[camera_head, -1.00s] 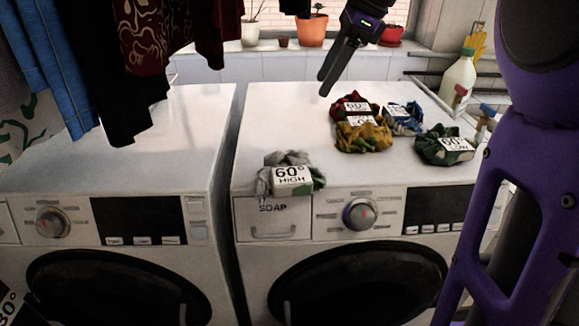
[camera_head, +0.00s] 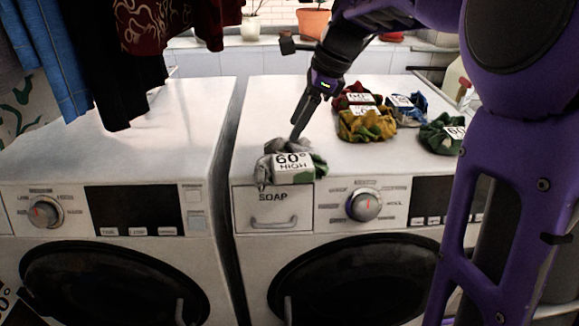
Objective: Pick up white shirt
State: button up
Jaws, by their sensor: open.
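A crumpled white-grey shirt (camera_head: 268,168) with a green patch lies at the front left of the right washing machine's top, above the soap drawer. It bears a tag (camera_head: 292,162) reading "60° HIGH", which now shows upside down. My gripper (camera_head: 298,130) reaches down from the upper right, with its fingertips at the back edge of the shirt. The gripper is open; from this angle the gap between the fingers is hardly visible. I cannot tell whether the fingertips touch the cloth.
Red (camera_head: 352,92), yellow (camera_head: 366,124), blue (camera_head: 408,108) and green (camera_head: 440,136) crumpled clothes lie to the right on the same machine (camera_head: 262,100). Another washing machine (camera_head: 120,140) stands left with a clear top. Clothes (camera_head: 95,75) hang at upper left. Flower pots (camera_head: 314,22) stand behind.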

jog(key=shift+x, duration=0.95)
grip_shut()
dwell(0.6)
